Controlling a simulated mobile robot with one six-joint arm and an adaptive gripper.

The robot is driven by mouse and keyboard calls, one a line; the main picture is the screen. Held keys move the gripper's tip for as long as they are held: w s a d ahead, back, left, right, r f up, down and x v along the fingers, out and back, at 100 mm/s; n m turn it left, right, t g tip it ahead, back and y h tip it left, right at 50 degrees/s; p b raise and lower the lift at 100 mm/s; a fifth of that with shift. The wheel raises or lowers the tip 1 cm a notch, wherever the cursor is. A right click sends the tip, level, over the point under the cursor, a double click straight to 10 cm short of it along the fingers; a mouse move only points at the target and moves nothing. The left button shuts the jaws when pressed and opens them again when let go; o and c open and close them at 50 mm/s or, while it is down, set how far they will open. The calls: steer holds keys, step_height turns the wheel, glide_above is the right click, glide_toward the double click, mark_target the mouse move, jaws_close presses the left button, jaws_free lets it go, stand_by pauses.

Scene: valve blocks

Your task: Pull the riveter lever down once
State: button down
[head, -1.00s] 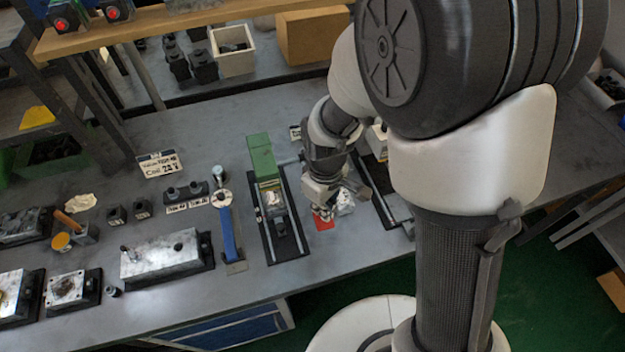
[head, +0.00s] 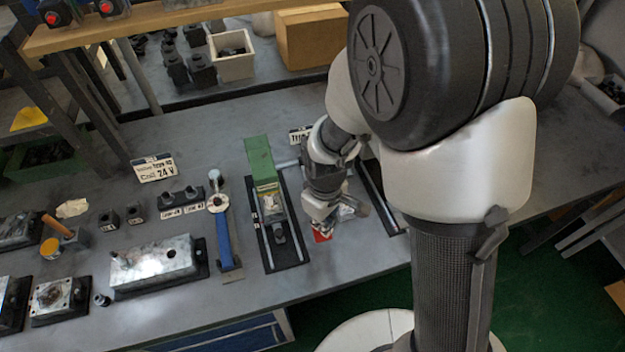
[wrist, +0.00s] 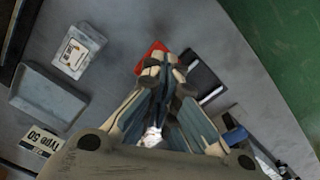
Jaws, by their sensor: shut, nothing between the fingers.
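My gripper (head: 347,212) is low over the front of the bench, right of the green-topped device. In the wrist view its fingers (wrist: 165,66) are closed together and hold nothing. A flat red part (head: 321,236) lies just beside the fingertips, and it also shows past them in the wrist view (wrist: 151,54). I cannot tell whether the red part belongs to the riveter lever. The lever itself is not clearly visible; the hand and fingers hide much of that spot. Contact between fingers and red part cannot be told.
The green-topped device (head: 260,157) on its black base stands left of my gripper. A blue-handled tool (head: 224,240) is farther left. In the wrist view a grey tray (wrist: 46,98) and a labelled box (wrist: 79,50) are at the left. Open grey bench lies behind the devices.

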step_height(320, 180, up, 17)
steer(key=p, duration=1.3)
steer(key=s+d+r+m+t+b, duration=0.3)
steer(key=s+d+r+m+b, duration=0.3)
steer(key=r, duration=0.4)
steer(key=s+d+r+m+t+b, duration=0.1)
steer(key=s+d+r+m+b, duration=0.1)
steer(key=s+d, duration=0.3)
steer(key=shift+s+r+m+t, duration=0.25)
steer(key=shift+s+m, duration=0.35)
steer(key=shift+s, duration=0.65)
steer(key=shift+f+b, duration=0.2)
steer(key=shift+b, duration=0.1)
